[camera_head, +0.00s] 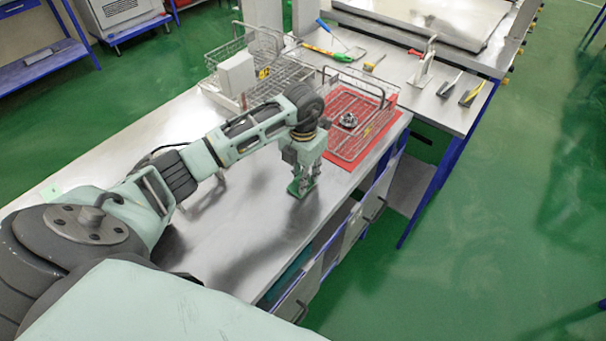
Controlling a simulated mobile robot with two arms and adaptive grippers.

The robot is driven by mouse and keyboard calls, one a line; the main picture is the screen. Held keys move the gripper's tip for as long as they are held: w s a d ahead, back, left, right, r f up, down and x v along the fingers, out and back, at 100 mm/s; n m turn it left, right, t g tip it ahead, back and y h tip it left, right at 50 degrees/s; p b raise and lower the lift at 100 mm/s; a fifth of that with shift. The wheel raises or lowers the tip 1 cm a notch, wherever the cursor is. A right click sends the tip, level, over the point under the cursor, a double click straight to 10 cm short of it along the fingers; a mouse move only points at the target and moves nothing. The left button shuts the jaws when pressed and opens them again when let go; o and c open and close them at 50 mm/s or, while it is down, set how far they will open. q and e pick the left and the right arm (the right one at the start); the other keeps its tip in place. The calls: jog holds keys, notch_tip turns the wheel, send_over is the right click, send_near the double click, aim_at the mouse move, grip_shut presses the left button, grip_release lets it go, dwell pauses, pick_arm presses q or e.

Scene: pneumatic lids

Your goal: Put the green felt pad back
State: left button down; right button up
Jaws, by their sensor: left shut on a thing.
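My left arm reaches in from the left, and its gripper (303,184) points down over the metal table. It is shut on the green felt pad (295,189), a small dark green piece between and below the fingertips. The fingers partly cover the pad. The pad is at or just above the table top (240,235); I cannot tell whether it touches. My right gripper is not in view.
A wire basket (352,157) with a small metal part (348,120) stands on a red mat (395,100) just beyond the gripper. Another wire basket (290,72) is behind it. Several hand tools lie at the back right. The table's front left is mostly clear.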

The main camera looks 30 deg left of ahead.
pick_arm(q)
jog(key=c, duration=2)
grip_release()
jog(key=shift+f, duration=0.2)
jog(key=o, duration=0.4)
jog(key=shift+o, duration=0.3)
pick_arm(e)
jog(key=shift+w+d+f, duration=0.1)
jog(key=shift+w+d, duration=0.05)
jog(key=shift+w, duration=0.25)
pick_arm(q)
jog(key=shift+r, duration=0.6)
notch_tip(320, 180, up, 11)
jog(key=b, duration=0.3)
jog(key=shift+r+b, duration=0.15)
jog(key=shift+b, duration=0.25)
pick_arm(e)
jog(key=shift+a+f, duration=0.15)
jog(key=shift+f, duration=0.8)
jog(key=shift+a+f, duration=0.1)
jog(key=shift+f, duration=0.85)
